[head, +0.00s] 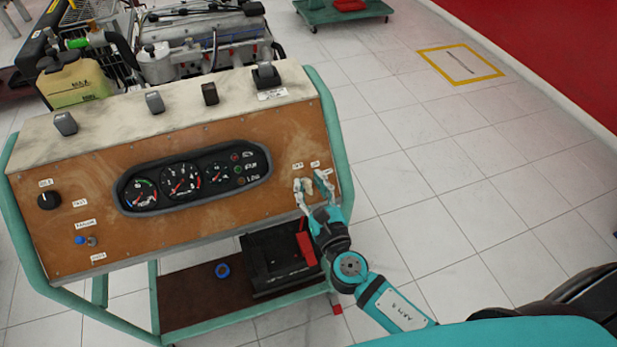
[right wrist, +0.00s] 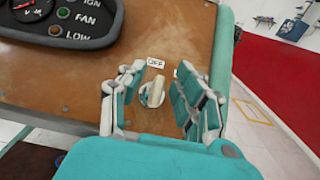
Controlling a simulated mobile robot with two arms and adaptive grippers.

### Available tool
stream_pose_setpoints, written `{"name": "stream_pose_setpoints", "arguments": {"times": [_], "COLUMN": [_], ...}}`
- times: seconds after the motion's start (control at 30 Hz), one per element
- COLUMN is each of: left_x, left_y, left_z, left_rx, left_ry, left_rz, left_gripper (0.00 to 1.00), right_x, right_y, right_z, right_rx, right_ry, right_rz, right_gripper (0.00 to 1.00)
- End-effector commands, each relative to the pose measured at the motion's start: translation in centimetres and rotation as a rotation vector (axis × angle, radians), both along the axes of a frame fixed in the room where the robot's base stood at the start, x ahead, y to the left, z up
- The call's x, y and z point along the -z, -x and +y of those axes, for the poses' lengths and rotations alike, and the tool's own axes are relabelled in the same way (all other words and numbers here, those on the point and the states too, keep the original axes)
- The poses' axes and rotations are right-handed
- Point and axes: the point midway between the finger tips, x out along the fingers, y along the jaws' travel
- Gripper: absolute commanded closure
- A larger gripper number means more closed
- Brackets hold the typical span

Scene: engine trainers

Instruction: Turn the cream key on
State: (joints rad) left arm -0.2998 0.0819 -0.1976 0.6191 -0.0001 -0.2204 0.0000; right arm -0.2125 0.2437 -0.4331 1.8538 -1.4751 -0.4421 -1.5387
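The cream key (right wrist: 155,92) sits in a round switch on the brown front panel, below a white OFF label (right wrist: 156,63) in the right wrist view. Its grip stands about upright, with its top toward that label. In the head view the key (head: 308,186) is small, near the panel's lower right. My right gripper (right wrist: 160,88) is open, with one finger on each side of the key and gaps visible between. It also shows in the head view (head: 313,190), reaching up to the panel. My left gripper is in neither view.
The panel (head: 110,200) belongs to a teal-framed engine trainer with a gauge cluster (head: 190,182), a black knob (head: 48,200) and a blue-tipped toggle (head: 80,240). A black battery-like box (head: 275,265) sits on the lower shelf.

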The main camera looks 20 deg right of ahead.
Motion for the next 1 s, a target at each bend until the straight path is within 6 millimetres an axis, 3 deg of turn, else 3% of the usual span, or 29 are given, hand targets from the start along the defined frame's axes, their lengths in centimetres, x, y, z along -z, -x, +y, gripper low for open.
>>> {"name": "stream_pose_setpoints", "arguments": {"times": [0.13,0.4,0.67,1.0], "left_x": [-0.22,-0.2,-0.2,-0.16], "left_y": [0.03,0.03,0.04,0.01], "left_z": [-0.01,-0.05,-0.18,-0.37], "left_rx": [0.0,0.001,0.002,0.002], "left_ry": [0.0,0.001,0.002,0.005], "left_rz": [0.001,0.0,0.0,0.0], "left_gripper": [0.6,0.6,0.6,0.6], "right_x": [-0.04,0.01,0.01,0.04], "right_y": [-0.97,-1.1,-1.07,-1.05], "right_z": [0.05,0.05,0.05,0.11], "right_rx": [0.0,0.0,0.0,0.003], "right_ry": [-0.002,-0.002,-0.001,-0.008], "right_rz": [0.0,0.0,0.0,0.001], "right_gripper": [0.67,0.67,0.99,1.0]}}
